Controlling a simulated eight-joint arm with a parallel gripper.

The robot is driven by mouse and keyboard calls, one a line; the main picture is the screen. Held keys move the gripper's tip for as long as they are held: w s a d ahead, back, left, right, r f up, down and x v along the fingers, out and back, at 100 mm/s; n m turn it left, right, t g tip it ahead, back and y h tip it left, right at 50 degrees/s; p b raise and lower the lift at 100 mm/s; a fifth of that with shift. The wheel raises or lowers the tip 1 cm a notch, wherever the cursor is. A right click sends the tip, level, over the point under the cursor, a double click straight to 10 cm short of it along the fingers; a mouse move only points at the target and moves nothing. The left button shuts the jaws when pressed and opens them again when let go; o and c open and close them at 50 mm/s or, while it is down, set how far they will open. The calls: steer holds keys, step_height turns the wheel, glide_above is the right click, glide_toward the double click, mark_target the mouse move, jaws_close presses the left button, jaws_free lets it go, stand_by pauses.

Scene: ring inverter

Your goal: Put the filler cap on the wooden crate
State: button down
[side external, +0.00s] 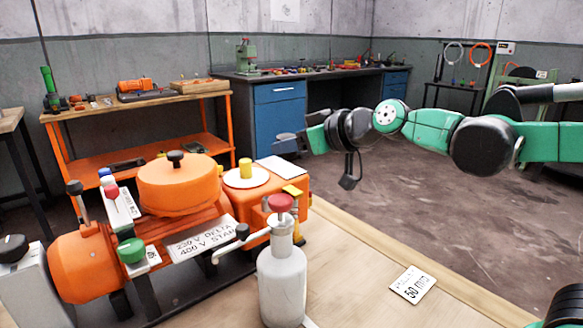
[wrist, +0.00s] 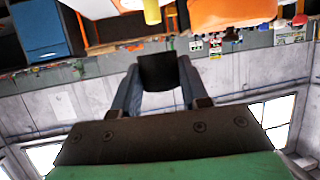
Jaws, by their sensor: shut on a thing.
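My gripper (side external: 312,134) is in the air behind and above the right end of the orange machine, pointing left. In the wrist view my gripper (wrist: 158,85) has its two grey fingers closed on a small black blocky piece (wrist: 158,72). I cannot tell from its shape whether this is the filler cap; the side view does not show it clearly. A low wooden box or tray (side external: 200,86) lies on the orange bench at the back. I see no other thing like a wooden crate.
The orange machine (side external: 85,265) stands at the left, with a yellow knob (side external: 245,168) on a white disc at its right end. A grey bottle with a red top (side external: 282,285) stands in front. The wooden table (side external: 355,265) is bare around a white label (side external: 413,285).

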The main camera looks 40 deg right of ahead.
steer(key=s+d+f+m+h, duration=0.2)
steer(key=s+f, duration=0.3)
steer(key=f, duration=0.2)
steer(key=w+a+r+n+y, duration=0.2)
steer(key=w+r, duration=0.1)
steer(key=r, duration=0.5)
steer(key=w+a+r+n+y, duration=0.2)
steer(key=w+r+y, duration=0.1)
steer(key=r, duration=0.5)
steer(key=shift+w+a+r+n+g, duration=0.3)
steer(key=shift+w+g, duration=0.1)
steer(key=shift+w, duration=0.25)
steer(key=shift+f, duration=0.1)
step_height(320, 180, down, 20)
steer(key=shift+r, duration=0.25)
steer(key=shift+f, duration=0.1)
steer(key=shift+c, duration=2.2)
jaws_free()
steer(key=shift+f, duration=0.1)
